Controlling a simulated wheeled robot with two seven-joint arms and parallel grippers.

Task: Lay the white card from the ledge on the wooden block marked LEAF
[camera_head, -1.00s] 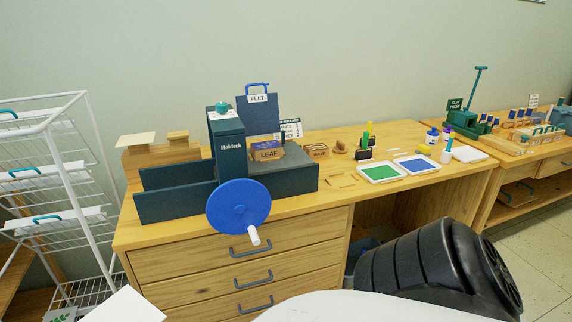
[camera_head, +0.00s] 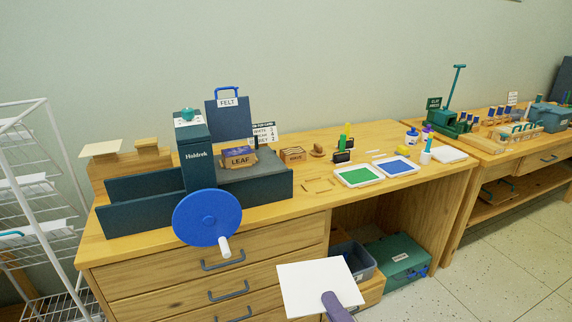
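The wooden block marked LEAF (camera_head: 239,162) sits on the dark bed (camera_head: 262,184) of the press, to the right of its dark upright housing. A white card (camera_head: 306,287) is at the bottom centre, in front of the desk drawers and apart from the block. My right gripper (camera_head: 338,303) shows only as a purple-grey finger over the card's lower right edge. It appears shut on the card; its other finger is hidden. My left gripper is not in view. A stepped wooden stand (camera_head: 125,162) with pale flat tops is behind the press at the left.
The blue wheel (camera_head: 207,217) with its white handle juts out in front of the press. A dark FELT-labelled panel (camera_head: 229,119) stands behind the block. Green (camera_head: 359,176) and blue (camera_head: 397,166) ink trays lie to the right. A white wire rack (camera_head: 55,185) stands at the left.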

